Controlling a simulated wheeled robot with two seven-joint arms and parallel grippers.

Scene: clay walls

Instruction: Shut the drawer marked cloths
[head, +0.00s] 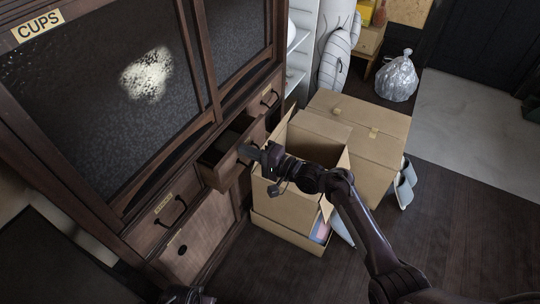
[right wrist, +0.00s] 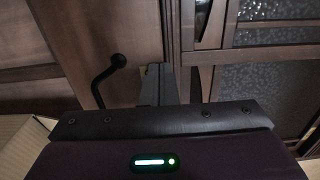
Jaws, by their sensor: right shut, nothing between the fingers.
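A drawer (head: 222,171) in the middle of the dark wooden cabinet stands pulled out, with its inside showing from above. I cannot read a label on it, so I cannot tell from the lettering that it is the cloths drawer. My right gripper (head: 262,153) is shut and empty at the drawer's front, close to its handle. In the right wrist view the shut fingers (right wrist: 157,84) point at the wooden front, beside a black handle (right wrist: 104,80). I cannot tell whether they touch it. A dark part at the head view's bottom edge may be my left gripper (head: 186,296).
Shut drawers flank it: a left one (head: 150,232) with a small label and a right one (head: 261,106). The glass door above is marked CUPS (head: 38,26). An open cardboard box (head: 287,208) stands close under my right gripper. Bare floor (head: 465,225) lies at right.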

